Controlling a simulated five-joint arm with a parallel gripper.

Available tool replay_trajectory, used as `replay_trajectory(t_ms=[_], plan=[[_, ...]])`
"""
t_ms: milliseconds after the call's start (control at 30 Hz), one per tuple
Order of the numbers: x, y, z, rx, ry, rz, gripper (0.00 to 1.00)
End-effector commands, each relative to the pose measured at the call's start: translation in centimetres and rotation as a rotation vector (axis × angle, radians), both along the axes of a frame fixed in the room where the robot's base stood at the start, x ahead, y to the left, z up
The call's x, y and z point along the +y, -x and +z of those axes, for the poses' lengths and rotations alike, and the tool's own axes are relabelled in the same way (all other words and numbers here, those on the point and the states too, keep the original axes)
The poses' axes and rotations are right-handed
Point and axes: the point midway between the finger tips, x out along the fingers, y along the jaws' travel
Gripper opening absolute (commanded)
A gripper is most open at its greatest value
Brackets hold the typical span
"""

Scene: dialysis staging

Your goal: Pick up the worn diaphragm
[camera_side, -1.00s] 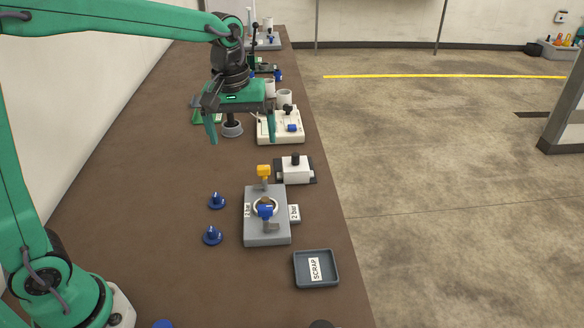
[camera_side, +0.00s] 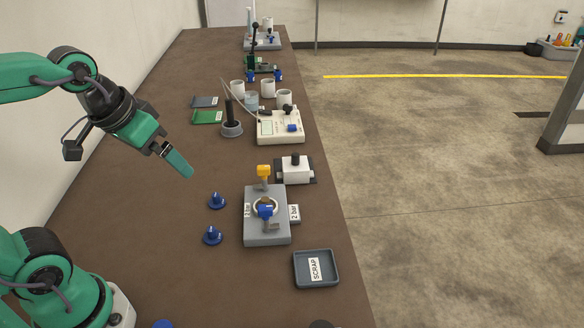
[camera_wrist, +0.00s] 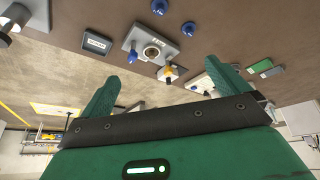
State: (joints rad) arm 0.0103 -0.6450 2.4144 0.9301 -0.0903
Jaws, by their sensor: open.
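A small brown round piece, which looks like the worn diaphragm (camera_side: 265,203), sits inside a pale ring on the grey block (camera_side: 253,236) in the side view. A blue clamp partly covers it there. In the wrist view the tan-centred ring (camera_wrist: 152,52) shows on the block (camera_wrist: 132,41), ahead of and between my finger tips. My gripper (camera_side: 183,167) is open and empty, tilted down to the right, above the table and up-left of the block. Both fingers show apart in the wrist view (camera_wrist: 160,76).
Two blue knobs (camera_side: 217,201) (camera_side: 212,236) stand left of the block. A grey SCRAP tray (camera_side: 301,282) lies near the right table edge. A white box unit (camera_side: 294,171) stands behind. The table's left side is clear.

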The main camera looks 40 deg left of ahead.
Motion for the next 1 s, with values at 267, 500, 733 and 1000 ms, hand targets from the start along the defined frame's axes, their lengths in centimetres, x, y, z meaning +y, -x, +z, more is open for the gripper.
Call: replay_trajectory(t_ms=[267, 500, 733, 1000], plan=[[0.2, 1.9, -0.9, -0.049, -0.038, -0.066, 1.00], [0.3, 2.0, -1.0, -0.050, -0.042, -0.072, 0.76], [0.3, 2.0, -1.0, -0.050, -0.040, -0.071, 0.45], [0.2, 1.9, -0.9, -0.048, -0.041, -0.072, 0.45]])
